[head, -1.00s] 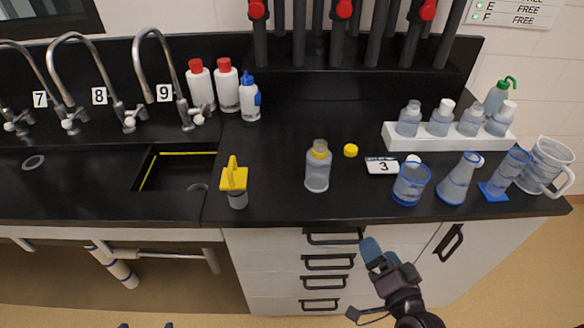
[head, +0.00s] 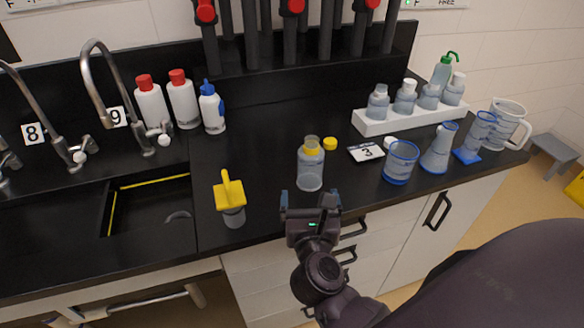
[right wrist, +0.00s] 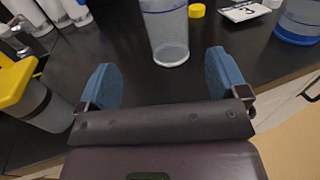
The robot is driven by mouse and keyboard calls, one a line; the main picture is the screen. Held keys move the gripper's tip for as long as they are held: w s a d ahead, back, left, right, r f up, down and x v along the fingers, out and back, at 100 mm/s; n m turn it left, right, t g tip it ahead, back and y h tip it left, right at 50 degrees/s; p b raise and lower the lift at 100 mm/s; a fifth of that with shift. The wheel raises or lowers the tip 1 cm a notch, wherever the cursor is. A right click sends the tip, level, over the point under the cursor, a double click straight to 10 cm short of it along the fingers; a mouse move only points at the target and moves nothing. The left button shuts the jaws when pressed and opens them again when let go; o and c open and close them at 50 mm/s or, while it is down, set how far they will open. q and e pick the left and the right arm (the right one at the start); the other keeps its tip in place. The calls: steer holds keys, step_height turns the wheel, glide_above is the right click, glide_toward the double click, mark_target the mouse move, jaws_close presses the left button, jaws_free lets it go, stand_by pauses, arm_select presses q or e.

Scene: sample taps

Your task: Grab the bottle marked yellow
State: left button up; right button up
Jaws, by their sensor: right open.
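The bottle marked yellow (head: 310,168) is a clear bottle with a yellow band at its neck. It stands upright on the black counter near the front edge. In the right wrist view its lower part (right wrist: 166,35) shows ahead, between the lines of the two fingers; its top is cut off. My right gripper (head: 311,203) is open and empty, just in front of the bottle and apart from it. Its blue fingers (right wrist: 163,82) are spread in the right wrist view. A loose yellow cap (head: 330,144) lies behind the bottle to the right. My left gripper is not in view.
A grey container with a yellow top (head: 230,199) stands left of the bottle, by the sink (head: 150,206). To the right are a card marked 3 (head: 366,152), a blue-rimmed beaker (head: 401,163) and a flask (head: 439,150). The counter behind the bottle is fairly clear.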

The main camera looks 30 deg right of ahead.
mark_target(309, 174)
steer(key=shift+w+d, duration=0.15)
steer(key=shift+w, duration=0.2)
steer(key=x, duration=0.3)
steer(key=shift+w+d+r, duration=0.1)
steer(key=shift+w+d, duration=0.05)
steer(key=shift+d, duration=0.1)
steer(key=shift+p+x, duration=0.35)
steer(key=shift+x, duration=0.75)
steer(key=x, duration=0.4)
steer(key=shift+d, duration=0.4)
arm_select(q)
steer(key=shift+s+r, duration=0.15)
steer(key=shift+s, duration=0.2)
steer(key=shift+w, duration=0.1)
arm_select(e)
steer(key=c, duration=0.3)
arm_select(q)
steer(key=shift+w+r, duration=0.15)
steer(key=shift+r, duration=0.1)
arm_select(e)
steer(key=c, duration=0.7)
